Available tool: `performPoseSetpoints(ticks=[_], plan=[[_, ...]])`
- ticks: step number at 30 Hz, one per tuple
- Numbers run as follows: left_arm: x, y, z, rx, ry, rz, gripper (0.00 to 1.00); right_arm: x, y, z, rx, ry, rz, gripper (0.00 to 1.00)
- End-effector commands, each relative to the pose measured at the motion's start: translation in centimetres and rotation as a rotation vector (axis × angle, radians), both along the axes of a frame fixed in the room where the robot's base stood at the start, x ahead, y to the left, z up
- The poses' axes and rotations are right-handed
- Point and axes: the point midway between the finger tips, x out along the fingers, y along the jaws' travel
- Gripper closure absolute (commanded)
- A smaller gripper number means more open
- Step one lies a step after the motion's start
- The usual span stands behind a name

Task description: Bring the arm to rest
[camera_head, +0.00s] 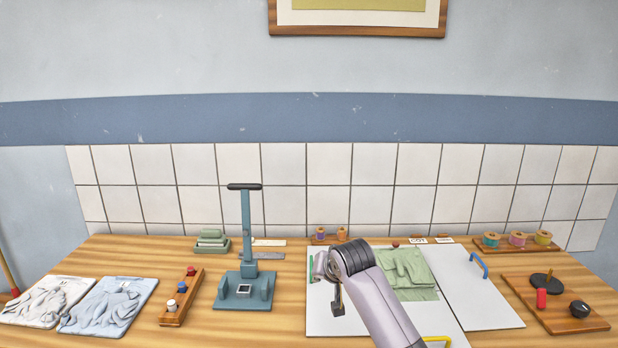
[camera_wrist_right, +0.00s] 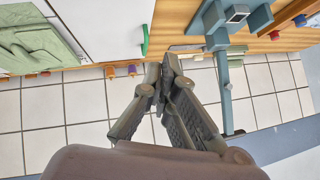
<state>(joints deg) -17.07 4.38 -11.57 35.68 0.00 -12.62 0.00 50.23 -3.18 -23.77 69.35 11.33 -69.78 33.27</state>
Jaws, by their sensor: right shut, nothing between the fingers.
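My right arm (camera_head: 385,310) reaches in from the lower right in the head view. Its gripper (camera_head: 337,300) hangs over the white board (camera_head: 360,322), just right of the green handle. In the right wrist view, my right gripper (camera_wrist_right: 168,68) has its fingers closed together with nothing between them. Whether the fingertips are clear of the board cannot be told. My left gripper is not in view.
A blue-grey lever press (camera_head: 247,220) stands left of the gripper. A green folded cloth (camera_head: 408,272) lies right of it. A knob board (camera_head: 555,305) is at right; a peg rail (camera_head: 180,298) and folded garments (camera_head: 108,303) are at left. A tiled wall stands behind.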

Motion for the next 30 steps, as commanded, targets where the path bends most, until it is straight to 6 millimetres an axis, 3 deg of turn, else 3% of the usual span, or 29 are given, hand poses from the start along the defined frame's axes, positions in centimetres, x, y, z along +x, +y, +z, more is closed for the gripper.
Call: performPoseSetpoints(ticks=[11, 17, 23, 30], plan=[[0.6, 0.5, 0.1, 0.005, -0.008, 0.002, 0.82, -4.5, -1.6, -6.0, -0.028, 0.057, 0.032, 1.00], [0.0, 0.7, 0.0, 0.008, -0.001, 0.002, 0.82, -9.1, -3.2, -10.5, -0.055, 0.104, 0.055, 1.00], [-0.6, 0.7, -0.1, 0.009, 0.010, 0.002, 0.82, -17.2, -6.3, -16.1, -0.108, 0.175, 0.087, 1.00], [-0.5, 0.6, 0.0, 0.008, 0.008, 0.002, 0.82, -29.7, -11.1, -20.5, -0.206, 0.278, 0.131, 1.00]])
